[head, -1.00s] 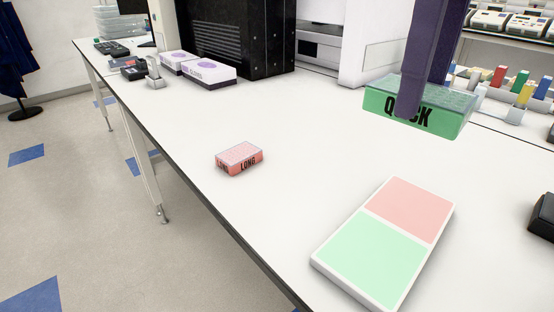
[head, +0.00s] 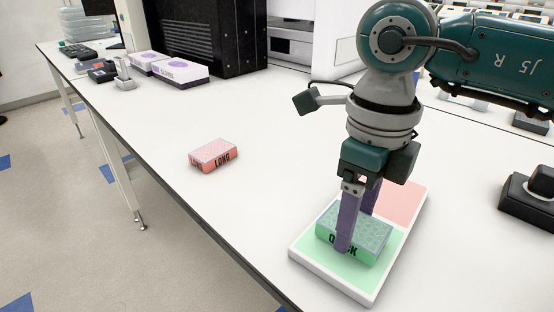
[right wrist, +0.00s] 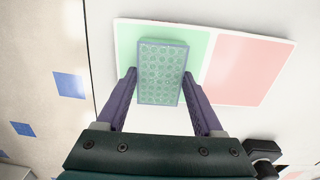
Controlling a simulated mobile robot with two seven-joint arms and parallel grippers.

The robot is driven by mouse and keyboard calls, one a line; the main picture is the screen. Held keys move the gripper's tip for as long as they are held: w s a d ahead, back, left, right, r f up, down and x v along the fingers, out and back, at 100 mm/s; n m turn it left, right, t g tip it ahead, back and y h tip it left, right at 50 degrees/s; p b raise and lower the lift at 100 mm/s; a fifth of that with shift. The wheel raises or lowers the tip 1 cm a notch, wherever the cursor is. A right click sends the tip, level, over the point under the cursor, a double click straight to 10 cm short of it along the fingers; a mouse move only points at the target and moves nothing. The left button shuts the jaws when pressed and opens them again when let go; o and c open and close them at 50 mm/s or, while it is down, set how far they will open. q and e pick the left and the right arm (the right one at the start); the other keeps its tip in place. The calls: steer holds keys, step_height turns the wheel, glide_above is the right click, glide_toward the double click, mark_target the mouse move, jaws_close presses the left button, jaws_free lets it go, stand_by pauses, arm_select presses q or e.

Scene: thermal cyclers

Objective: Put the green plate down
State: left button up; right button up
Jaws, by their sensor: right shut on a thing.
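The green plate (head: 354,232), marked QUICK, is at the green half (head: 318,262) of a white-framed two-colour pad. My right gripper (head: 356,228) is shut on the plate, one purple finger on each long side. In the right wrist view the plate (right wrist: 161,75) lies between the fingers (right wrist: 161,82), over the green area. The plate looks level and on or just above the pad; I cannot tell whether it touches. The pad's pink half (head: 405,203) is bare. My left gripper is not in view.
A pink plate marked LONG (head: 213,156) lies on the white bench to the left. A black device (head: 530,195) stands at the right. Glove boxes (head: 168,68) and a black machine (head: 213,35) are farther back. The bench's front edge runs close to the pad.

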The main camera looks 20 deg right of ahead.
steer(key=shift+f, duration=0.3)
steer(key=o, duration=1.4)
steer(key=shift+c, duration=0.2)
